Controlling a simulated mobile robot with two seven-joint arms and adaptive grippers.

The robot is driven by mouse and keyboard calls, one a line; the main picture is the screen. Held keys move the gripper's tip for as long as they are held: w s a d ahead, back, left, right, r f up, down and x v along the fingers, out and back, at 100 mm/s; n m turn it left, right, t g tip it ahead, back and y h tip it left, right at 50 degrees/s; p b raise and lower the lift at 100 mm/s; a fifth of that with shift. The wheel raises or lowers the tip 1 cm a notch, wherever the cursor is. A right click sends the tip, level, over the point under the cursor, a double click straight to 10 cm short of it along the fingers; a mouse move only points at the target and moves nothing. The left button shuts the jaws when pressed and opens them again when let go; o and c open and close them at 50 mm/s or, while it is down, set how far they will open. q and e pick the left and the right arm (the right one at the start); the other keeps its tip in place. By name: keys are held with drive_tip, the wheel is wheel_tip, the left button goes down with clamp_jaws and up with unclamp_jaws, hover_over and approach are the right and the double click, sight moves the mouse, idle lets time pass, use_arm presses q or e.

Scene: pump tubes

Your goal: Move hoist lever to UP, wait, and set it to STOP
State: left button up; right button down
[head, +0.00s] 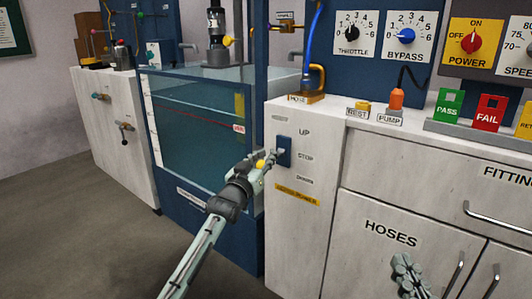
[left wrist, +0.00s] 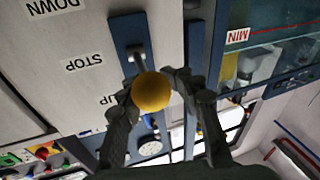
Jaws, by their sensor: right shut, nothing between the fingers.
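The hoist lever is a short metal stem with a yellow ball knob (head: 260,164) on a dark blue plate (head: 285,151) on the white cabinet front. The labels UP (head: 304,132), STOP (head: 305,157) and DOWN (head: 304,180) run down beside it. The stem stands out near STOP; its exact angle is hard to tell. My left gripper (head: 267,161) is at the lever. In the left wrist view its fingers (left wrist: 154,78) close in on both sides of the yellow knob (left wrist: 152,93). My right gripper (head: 404,266) is shut and empty at lower right, before the lower cabinet.
A water tank (head: 197,125) stands left of the lever cabinet, close to my left arm. A blue hose (head: 313,40) rises from the cabinet top. PASS (head: 449,106) and FAIL (head: 489,113) blocks sit on the counter. Cabinet handles (head: 495,216) stick out at right. Open floor lies at left.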

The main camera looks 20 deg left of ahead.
use_arm(q)
drive_tip(key=shift+o, duration=1.1)
drive_tip(key=shift+r, duration=0.15)
drive_tip(key=shift+o, duration=0.4)
drive_tip(key=shift+d+r, duration=0.15)
drive_tip(key=shift+r, duration=0.05)
drive_tip(key=s+a+f, duration=0.1)
drive_tip(key=s, duration=1)
drive_tip(key=shift+s+f, duration=0.25)
drive_tip(key=shift+s, duration=0.15)
